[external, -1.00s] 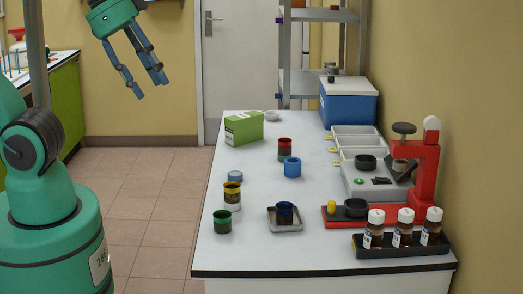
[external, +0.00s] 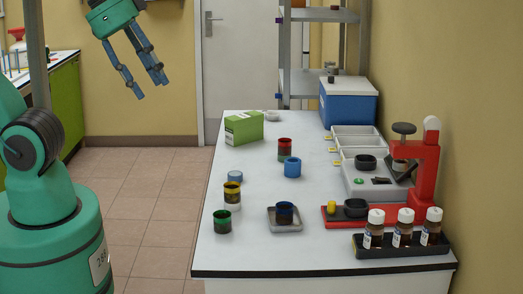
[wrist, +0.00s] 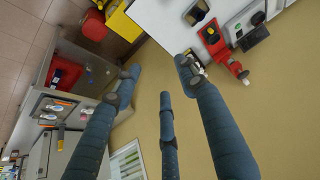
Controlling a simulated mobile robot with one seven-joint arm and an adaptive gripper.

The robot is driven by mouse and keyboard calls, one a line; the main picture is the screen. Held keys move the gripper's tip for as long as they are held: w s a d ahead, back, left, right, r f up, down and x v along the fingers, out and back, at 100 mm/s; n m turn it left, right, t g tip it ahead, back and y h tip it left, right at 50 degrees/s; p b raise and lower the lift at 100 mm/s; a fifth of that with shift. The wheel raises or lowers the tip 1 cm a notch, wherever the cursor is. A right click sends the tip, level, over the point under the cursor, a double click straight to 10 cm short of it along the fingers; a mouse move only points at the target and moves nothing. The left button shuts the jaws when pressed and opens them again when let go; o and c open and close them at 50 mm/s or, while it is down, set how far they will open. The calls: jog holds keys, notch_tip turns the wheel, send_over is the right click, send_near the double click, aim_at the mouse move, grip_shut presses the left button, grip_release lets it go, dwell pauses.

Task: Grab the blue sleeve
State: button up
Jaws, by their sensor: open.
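A plain blue sleeve (external: 292,167), a short open cylinder, stands upright on the white table, right of the middle. A dark cylinder with a blue band (external: 285,212) stands in a small grey tray (external: 285,226) nearer the front. My gripper (external: 148,86) is open and empty, high up at the upper left, well away from the table. In the wrist view its three spread blue fingers (wrist: 160,78) have nothing between them. I cannot make out the blue sleeve in the wrist view.
Near the sleeve stand red-banded (external: 285,149), yellow-banded (external: 232,194) and green-banded (external: 222,221) cylinders and a low blue-grey ring (external: 235,177). A green box (external: 244,128) is behind. A red stand (external: 427,170), bottle rack (external: 400,246) and blue cooler (external: 348,107) line the right.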

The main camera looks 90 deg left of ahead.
jog(key=o, duration=0.5)
jog(key=shift+w, duration=0.1)
jog(key=w+a+f+n+g+y, duration=0.1)
jog(key=w+a+f, duration=0.2)
jog(key=w+a, duration=0.75)
jog(key=w+a+f+n, duration=0.2)
jog(key=w+a+f, duration=0.1)
jog(key=w+a, duration=0.75)
jog(key=w+a+f, duration=0.2)
jog(key=a+f, duration=0.4)
jog(key=a, duration=0.2)
jog(key=w+a+f+n+g, duration=0.1)
jog(key=w+a+f, duration=0.2)
jog(key=a+f, duration=0.4)
jog(key=w+a+f+n, duration=0.1)
jog(key=w+a+f, duration=0.2)
jog(key=a+f, duration=0.4)
jog(key=shift+w+a+f+g, duration=0.1)
jog(key=shift+w+a+g, duration=0.05)
jog(key=shift+a, duration=0.4)
jog(key=shift+w+a+f+g, duration=0.1)
jog(key=shift+a+g, duration=0.05)
jog(key=shift+a, duration=0.35)
